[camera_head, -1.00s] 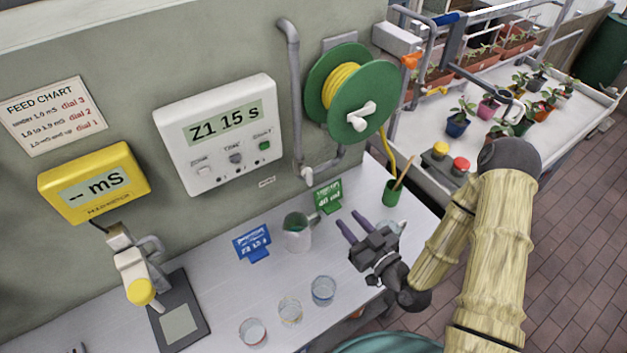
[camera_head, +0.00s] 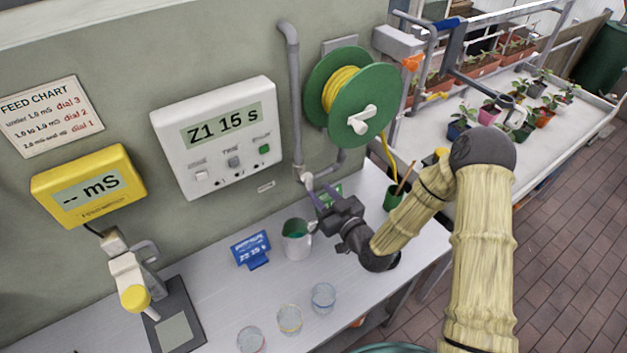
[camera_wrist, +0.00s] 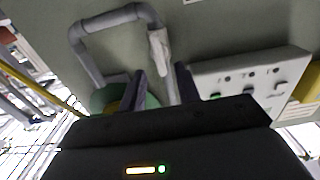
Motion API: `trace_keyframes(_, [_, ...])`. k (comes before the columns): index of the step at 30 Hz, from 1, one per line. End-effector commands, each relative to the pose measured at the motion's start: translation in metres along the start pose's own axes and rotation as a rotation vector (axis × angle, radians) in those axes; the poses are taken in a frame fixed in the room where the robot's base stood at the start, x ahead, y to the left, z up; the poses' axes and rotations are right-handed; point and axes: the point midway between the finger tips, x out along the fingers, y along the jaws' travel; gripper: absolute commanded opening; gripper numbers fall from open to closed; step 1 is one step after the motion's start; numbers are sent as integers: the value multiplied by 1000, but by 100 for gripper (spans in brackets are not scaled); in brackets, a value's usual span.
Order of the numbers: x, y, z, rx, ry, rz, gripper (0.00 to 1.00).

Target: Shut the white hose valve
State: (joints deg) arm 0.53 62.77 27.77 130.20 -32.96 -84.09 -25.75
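The white hose valve (camera_head: 306,177) sits low on the grey wall pipe, below and left of the green hose reel (camera_head: 378,88). In the wrist view the white valve (camera_wrist: 158,45) shows as a pale lever along the pipe, beyond the fingertips. My gripper (camera_head: 314,192) is just below and right of the valve in the head view. In the wrist view my gripper (camera_wrist: 162,72) has a clear gap between its fingers, with nothing held. Whether a finger touches the valve cannot be told.
A green-filled jug (camera_head: 296,242), a blue sign (camera_head: 251,249) and several glass beakers (camera_head: 290,319) stand on the bench below. The control box (camera_head: 218,136) is on the wall at left.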

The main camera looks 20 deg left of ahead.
Motion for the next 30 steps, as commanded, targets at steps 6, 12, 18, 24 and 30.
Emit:
trace_keyframes(6, [32,0,-2,2,2,0,33])
trace_keyframes(12, [44,0,0,1,0,0,33])
trace_keyframes(18, [44,0,0,1,0,0,33])
trace_keyframes(24, [44,0,0,1,0,0,1])
trace_keyframes(30, [44,0,0,5,0,0,1])
